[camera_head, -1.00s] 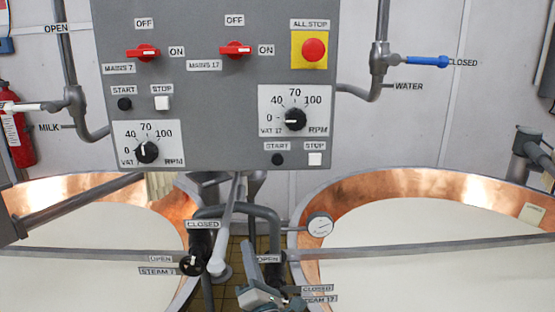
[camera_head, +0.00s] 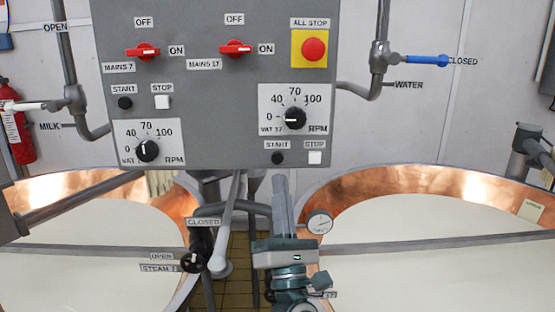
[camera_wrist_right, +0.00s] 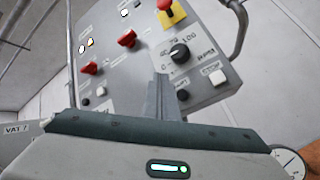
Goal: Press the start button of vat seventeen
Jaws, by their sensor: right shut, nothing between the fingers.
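The start button of vat seventeen (camera_head: 277,158) is a small black round button under the word START, at the lower right of the grey control panel (camera_head: 220,120). In the right wrist view the same button (camera_wrist_right: 182,95) shows just right of my fingertips. My right gripper (camera_head: 280,178) is shut and empty. It points up, with its fingertips just below the button in the head view; I cannot tell whether they touch the panel. The white stop button (camera_head: 315,158) sits to the right, and the vat 17 speed dial (camera_head: 295,118) above. My left gripper is not in view.
Vat 7's black start button (camera_head: 125,103) and dial (camera_head: 147,151) are on the panel's left. The red all-stop button (camera_head: 313,49) is at its top right. Pipes, a gauge (camera_head: 320,222) and the right copper vat (camera_head: 375,187) lie close to my right arm.

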